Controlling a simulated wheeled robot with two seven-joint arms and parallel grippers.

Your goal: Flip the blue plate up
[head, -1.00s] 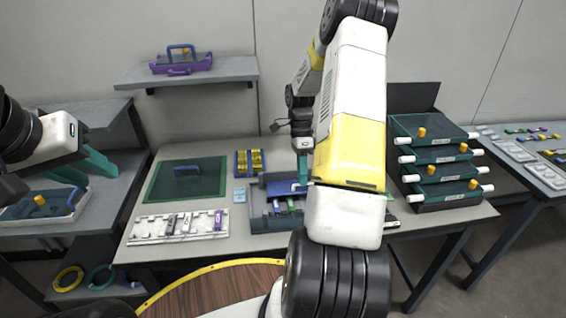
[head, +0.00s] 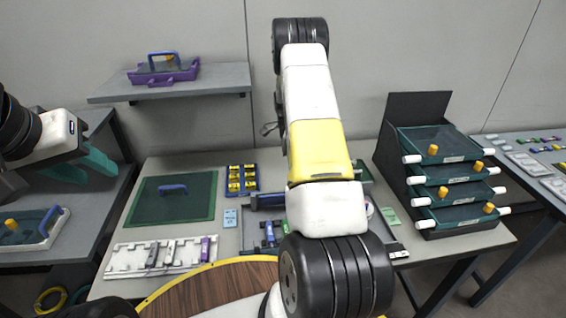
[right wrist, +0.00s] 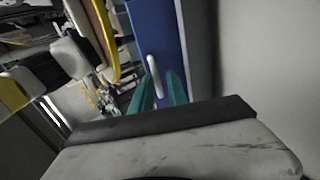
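In the right wrist view a blue plate (right wrist: 162,38) with a pale curved handle (right wrist: 155,76) lies just beyond my right gripper (right wrist: 161,82). The gripper's teal fingers are apart, with the handle's lower end between them; contact is unclear. In the head view my right arm hides this gripper and most of the dark fixture (head: 250,236) on the table. My left gripper (head: 84,168) is open and empty at the far left, above the side shelf.
A green mat (head: 145,209), a yellow-filled rack (head: 242,180) and a white holder strip (head: 130,263) lie left of the fixture. A stacked tray rack (head: 445,190) stands right of my arm. A wall shelf (head: 115,92) holds a purple tray (head: 160,76).

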